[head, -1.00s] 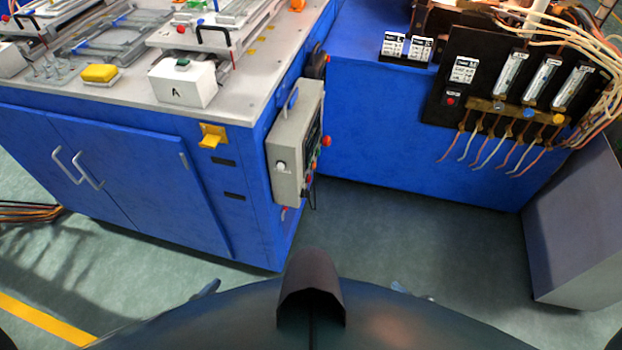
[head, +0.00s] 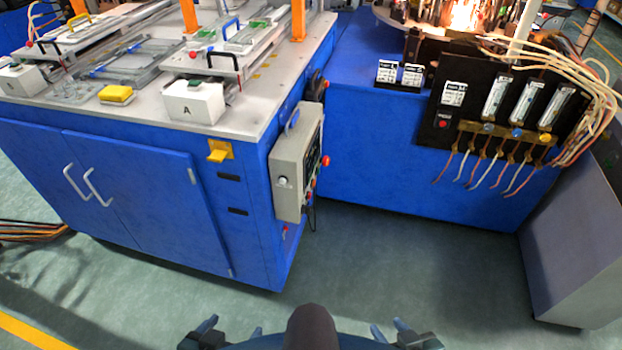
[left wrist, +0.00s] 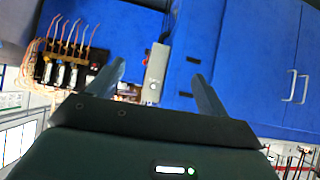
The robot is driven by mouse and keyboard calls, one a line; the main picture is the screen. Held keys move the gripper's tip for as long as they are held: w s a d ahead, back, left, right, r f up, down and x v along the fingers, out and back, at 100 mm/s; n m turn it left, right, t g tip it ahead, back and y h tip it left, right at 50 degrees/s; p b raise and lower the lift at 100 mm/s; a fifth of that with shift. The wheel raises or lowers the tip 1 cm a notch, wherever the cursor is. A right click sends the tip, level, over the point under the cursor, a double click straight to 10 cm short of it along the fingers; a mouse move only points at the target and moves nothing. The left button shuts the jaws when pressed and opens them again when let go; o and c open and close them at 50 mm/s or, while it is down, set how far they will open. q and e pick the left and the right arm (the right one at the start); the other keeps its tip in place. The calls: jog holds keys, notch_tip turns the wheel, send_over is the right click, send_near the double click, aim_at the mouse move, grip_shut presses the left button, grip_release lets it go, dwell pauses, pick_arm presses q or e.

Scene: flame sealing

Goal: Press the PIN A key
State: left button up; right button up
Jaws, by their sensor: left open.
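A white box marked A (head: 193,108) with a green button (head: 194,84) on top stands at the front edge of the grey worktop in the head view. I cannot read any label saying PIN A. A grey control box (head: 286,182) with a dark panel and coloured knobs hangs on the cabinet's right side; it also shows in the left wrist view (left wrist: 155,72). My left gripper (head: 232,326) is low at the bottom of the head view, empty and far from both boxes. Its fingers are spread in the left wrist view (left wrist: 160,88). My right gripper (head: 387,326) is also low, its fingertips apart.
A yellow block (head: 117,94) and metal fixtures lie on the worktop. A black panel with gauges and wires (head: 470,125) stands at right, near a flame (head: 464,14). The floor before me (head: 400,265) is clear.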

pick_arm(q)
jog(key=shift+s+f, duration=0.2)
jog(key=shift+s, duration=0.2)
jog(key=c, duration=1.5)
jog(key=shift+w+r, duration=0.1)
jog(key=shift+c, duration=0.7)
jog(key=shift+w, duration=0.2)
grip_shut()
jog(key=shift+r, duration=0.1)
jog(key=shift+s, duration=0.25)
